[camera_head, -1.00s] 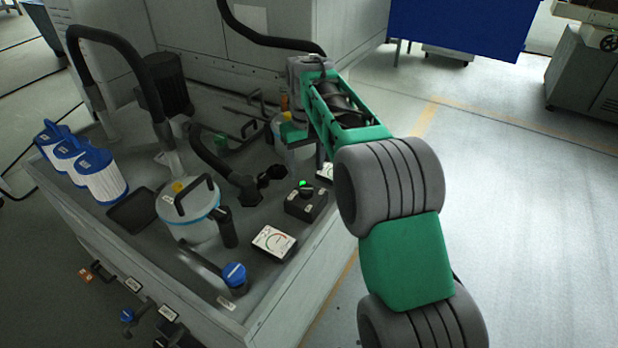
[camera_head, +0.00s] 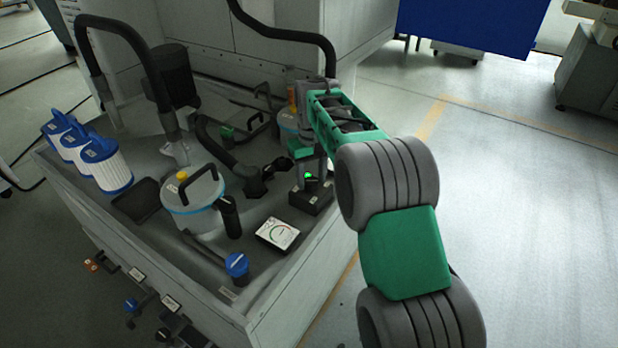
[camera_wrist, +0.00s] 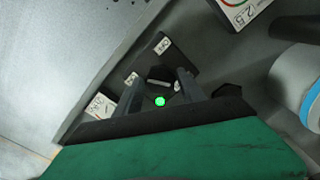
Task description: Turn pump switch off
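The pump switch is most likely the small dark box (camera_head: 312,202) with a lit green lamp (camera_head: 309,176), at the right edge of the tray-like tank top. In the wrist view the box (camera_wrist: 172,55) lies just past my fingers, and the green lamp (camera_wrist: 160,101) glows between them. A small pale-edged knob or lever (camera_wrist: 160,84) shows between the fingertips. My gripper (camera_wrist: 159,78) is open, with one finger on each side of it; I cannot tell if they touch. In the head view my gripper (camera_head: 314,172) is over the box and partly hidden by my arm.
A dial gauge (camera_head: 278,233) lies just in front of the box. Nearby stand a white canister (camera_head: 192,207), a blue knob (camera_head: 237,265), black hoses (camera_head: 225,150) and a bottle (camera_head: 288,123). The tank's raised wall (camera_head: 322,262) runs close on the right; open floor lies beyond.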

